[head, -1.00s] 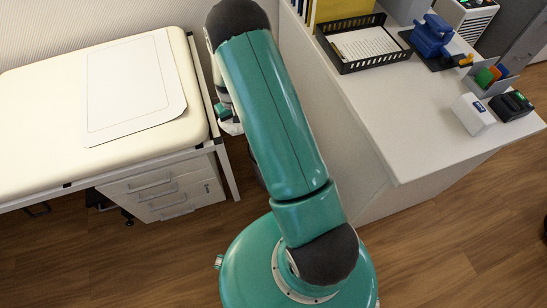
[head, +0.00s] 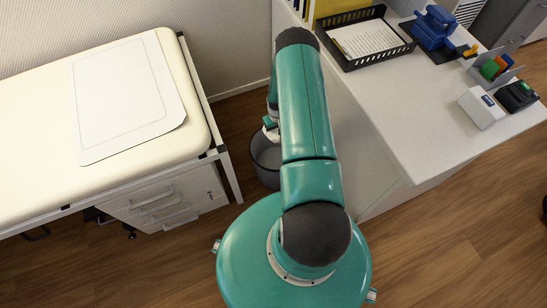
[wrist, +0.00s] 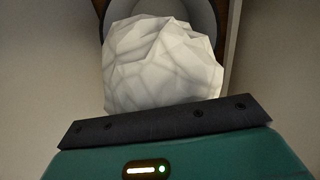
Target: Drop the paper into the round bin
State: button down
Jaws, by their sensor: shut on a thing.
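A crumpled ball of white paper (wrist: 162,65) fills the middle of the wrist view, held at the end of my gripper (wrist: 165,108). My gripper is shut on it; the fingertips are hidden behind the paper. Beyond the paper in the wrist view is the grey round bin (wrist: 203,12), partly covered by it. In the head view the round bin (head: 263,172) stands on the floor between the bed and the desk, partly hidden by my arm. My gripper (head: 271,130) is above the bin's far side, mostly hidden behind my arm; the paper is not clear there.
A cream examination bed (head: 40,110) with drawers (head: 165,203) below stands left of the bin. A white desk (head: 425,110) stands at right, with a black paper tray (head: 375,58), a blue hole punch (head: 432,30) and small boxes. Wood floor is open in front.

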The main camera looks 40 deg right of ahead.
notch_tip(320, 180, down, 8)
jog(key=d, duration=0.1)
jog(key=shift+s+d, duration=0.15)
jog(key=shift+s, duration=0.3)
jog(key=c, duration=1.3)
grip_release()
jog(key=shift+c, duration=0.2)
notch_tip(320, 180, up, 14)
